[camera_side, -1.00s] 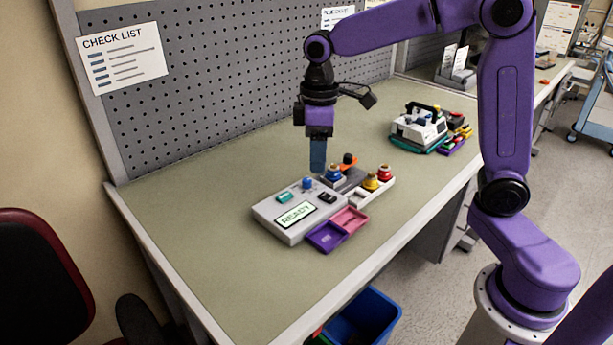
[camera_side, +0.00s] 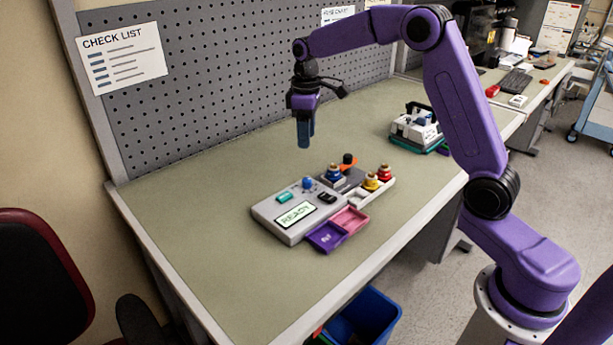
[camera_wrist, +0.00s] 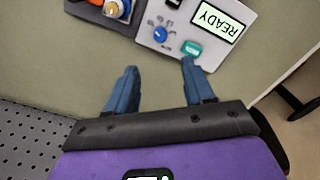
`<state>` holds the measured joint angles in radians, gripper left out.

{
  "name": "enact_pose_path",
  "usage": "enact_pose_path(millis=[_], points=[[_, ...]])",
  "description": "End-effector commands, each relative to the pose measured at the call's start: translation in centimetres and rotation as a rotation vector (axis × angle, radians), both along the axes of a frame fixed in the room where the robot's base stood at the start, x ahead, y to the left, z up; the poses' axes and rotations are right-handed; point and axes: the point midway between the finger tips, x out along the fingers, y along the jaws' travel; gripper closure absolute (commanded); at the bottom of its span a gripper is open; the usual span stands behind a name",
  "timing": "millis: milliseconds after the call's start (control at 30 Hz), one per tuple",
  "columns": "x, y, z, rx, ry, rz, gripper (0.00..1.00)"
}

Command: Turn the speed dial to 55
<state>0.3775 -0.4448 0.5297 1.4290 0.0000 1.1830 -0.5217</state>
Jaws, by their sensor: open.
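The pump panel (camera_side: 267,221) is a light grey box on the bench with a lit screen (camera_side: 296,214) reading READY. A small blue dial (camera_side: 308,183) sits near its back edge; it also shows in the wrist view (camera_wrist: 160,34), with marks around it. The value it points to is too small to read. A teal button (camera_side: 283,197) and a black switch (camera_side: 326,198) are beside it. My gripper (camera_side: 305,146) hangs above the bench behind the panel, empty. In the wrist view its blue fingers (camera_wrist: 158,78) are apart, and the dial lies beyond them, untouched.
A dark module with a blue-and-gold knob (camera_side: 334,174) and a tray with yellow and red knobs (camera_side: 371,182) adjoin the panel. Another device (camera_side: 417,129) is further back. The bench left of the panel is clear.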

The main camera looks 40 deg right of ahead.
Motion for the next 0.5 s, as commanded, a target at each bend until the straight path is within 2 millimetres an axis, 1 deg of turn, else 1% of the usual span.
enact_pose_path(millis=[33,100,500], points=[[-0.1,0.0,-1.1,0.000,0.006,0.000,0.47],[-0.1,0.0,-2.4,0.000,0.006,0.000,0.47],[-0.1,0.0,-9.8,-0.001,0.004,-0.001,0.47]])
